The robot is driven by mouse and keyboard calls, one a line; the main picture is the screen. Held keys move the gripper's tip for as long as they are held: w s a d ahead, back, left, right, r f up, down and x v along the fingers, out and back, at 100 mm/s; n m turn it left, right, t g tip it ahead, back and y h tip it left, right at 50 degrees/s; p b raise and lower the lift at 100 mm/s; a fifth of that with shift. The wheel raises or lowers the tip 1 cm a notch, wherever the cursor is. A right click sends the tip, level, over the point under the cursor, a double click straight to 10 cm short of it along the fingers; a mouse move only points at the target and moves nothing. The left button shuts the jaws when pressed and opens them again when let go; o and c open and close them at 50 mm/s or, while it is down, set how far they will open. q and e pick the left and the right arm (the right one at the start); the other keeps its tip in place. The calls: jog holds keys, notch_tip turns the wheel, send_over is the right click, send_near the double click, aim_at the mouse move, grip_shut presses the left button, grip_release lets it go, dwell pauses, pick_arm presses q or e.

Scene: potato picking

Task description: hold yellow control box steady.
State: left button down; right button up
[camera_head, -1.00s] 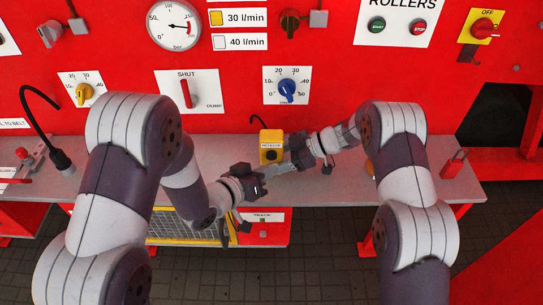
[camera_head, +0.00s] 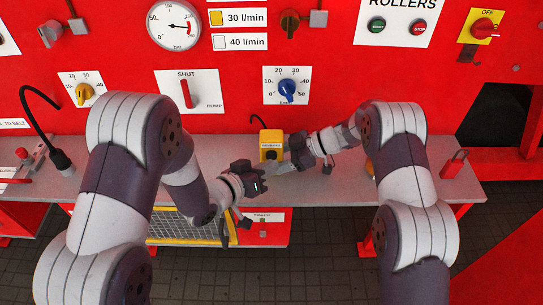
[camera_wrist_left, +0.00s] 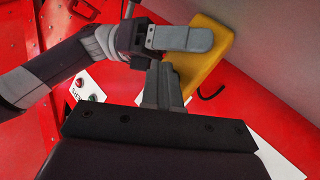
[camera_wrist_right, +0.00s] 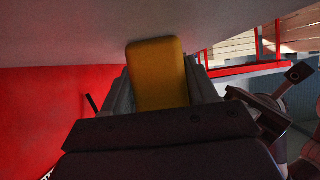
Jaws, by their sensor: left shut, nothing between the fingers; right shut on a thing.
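The yellow control box (camera_head: 271,138) stands upright near the middle of the grey shelf, in front of the red panel. My right gripper (camera_head: 291,160) comes from the right and is shut on the box. In the right wrist view the box (camera_wrist_right: 157,75) sits between its two fingers. My left gripper (camera_head: 262,182) is shut and empty, in front of the box and a little to its left. In the left wrist view its closed fingers (camera_wrist_left: 163,90) point toward the yellow box (camera_wrist_left: 205,60), partly hidden behind my right gripper.
The grey shelf (camera_head: 330,190) is mostly clear around the box. A black gooseneck (camera_head: 40,120) rises at the left, near a small red lever (camera_head: 24,154). A red padlock-like part (camera_head: 455,163) stands at the right. The panel behind carries a blue dial (camera_head: 288,88) and a red handle (camera_head: 186,93).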

pick_arm(q)
jog(key=shift+w, duration=0.4)
dwell(1.5)
jog(key=shift+s, duration=0.1)
dwell(0.4)
jog(key=shift+s, duration=0.75)
jog(key=s, duration=0.5)
dwell(0.9)
pick_arm(e)
jog(key=o, duration=0.9)
